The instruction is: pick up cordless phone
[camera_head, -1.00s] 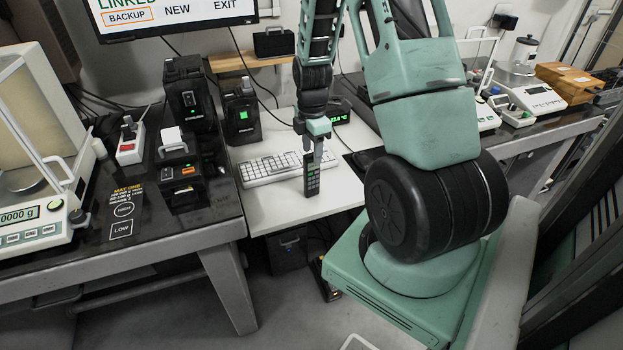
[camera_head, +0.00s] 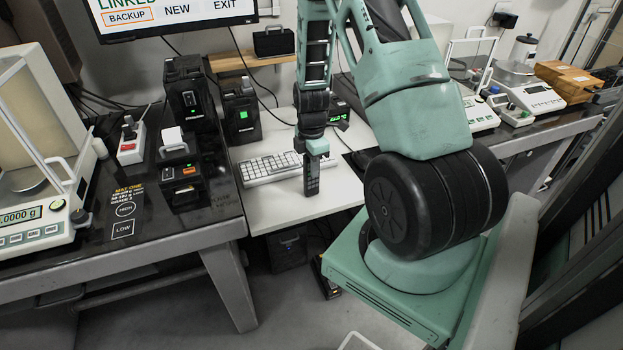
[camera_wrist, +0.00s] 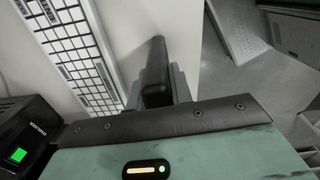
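The cordless phone (camera_head: 312,181) is dark and upright at the front of the white desk, its keypad side towards the head camera. My gripper (camera_head: 316,153) points down over its top, with the fingers around the phone's upper part. In the wrist view the black phone (camera_wrist: 154,76) lies between my two teal fingers, very close to both. Whether the fingers press on it or a small gap is left cannot be told. The phone's upper end is hidden by my gripper.
A white keyboard (camera_head: 262,168) lies just left of the phone. A green-lit display (camera_head: 337,114) stands behind my gripper. Black devices (camera_head: 180,185) and a balance (camera_head: 35,215) stand on the left table. Bare white desk (camera_head: 265,210) lies in front.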

